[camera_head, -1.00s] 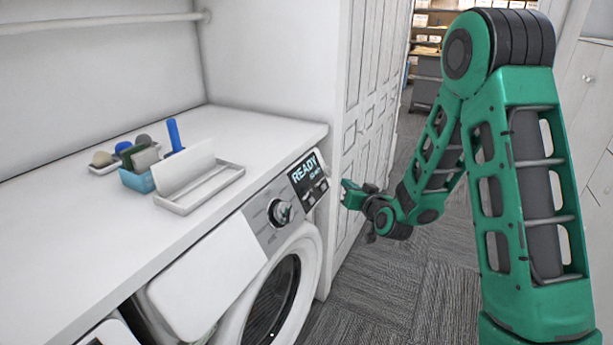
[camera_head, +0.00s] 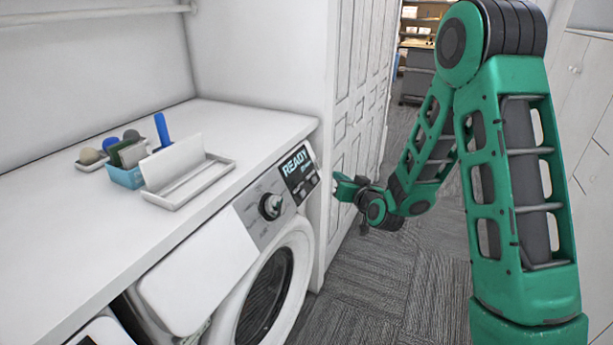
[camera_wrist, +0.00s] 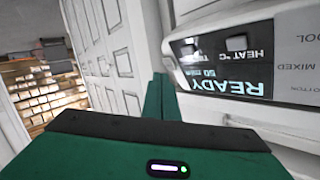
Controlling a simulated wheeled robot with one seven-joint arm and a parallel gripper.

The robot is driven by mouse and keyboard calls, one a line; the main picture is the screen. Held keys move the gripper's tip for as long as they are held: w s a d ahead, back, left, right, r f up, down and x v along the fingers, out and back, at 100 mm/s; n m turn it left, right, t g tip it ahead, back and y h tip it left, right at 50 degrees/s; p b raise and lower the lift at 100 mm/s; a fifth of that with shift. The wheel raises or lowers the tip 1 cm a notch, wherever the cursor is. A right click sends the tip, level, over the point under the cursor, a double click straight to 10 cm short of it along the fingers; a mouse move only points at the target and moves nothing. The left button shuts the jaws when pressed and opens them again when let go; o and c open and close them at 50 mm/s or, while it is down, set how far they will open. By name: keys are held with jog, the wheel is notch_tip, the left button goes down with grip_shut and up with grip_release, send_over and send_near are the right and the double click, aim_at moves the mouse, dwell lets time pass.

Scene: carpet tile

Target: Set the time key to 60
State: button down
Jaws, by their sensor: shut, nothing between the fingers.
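The washing machine's control panel (camera_head: 270,207) is on the front below the counter, with a dark display (camera_head: 298,170) that reads READY. In the wrist view the display (camera_wrist: 225,70) appears upside down, with two small grey keys. The key beside HEAT °C (camera_wrist: 236,43) is clear; the other key (camera_wrist: 188,49) sits by a partly legible label starting with T, likely the time key. A small reading beneath it looks like 50. My gripper (camera_head: 343,187) is shut and empty, just right of the panel and apart from it. Its fingers also show in the wrist view (camera_wrist: 163,92).
A round dial (camera_head: 271,206) is left of the display, above the round door (camera_head: 265,295). The counter (camera_head: 90,225) holds a white tray (camera_head: 205,180) and a blue box (camera_head: 125,178) of items. A white panelled door (camera_head: 352,120) stands behind my gripper. Grey carpet lies right.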

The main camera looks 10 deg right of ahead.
aim_at(314, 180)
jog(key=shift+s+d+r, duration=0.45)
jog(key=shift+d, duration=0.2)
jog(key=shift+s+d+r, duration=0.4)
jog(key=shift+d, duration=0.25)
jog(key=shift+a, duration=0.1)
jog(key=w+a+f, duration=0.4)
jog(key=a, duration=0.2)
jog(key=shift+w, duration=0.3)
jog(key=shift+a, duration=0.2)
dwell(1.7)
jog(key=shift+w+a+f, duration=0.15)
jog(key=shift+a, duration=0.05)
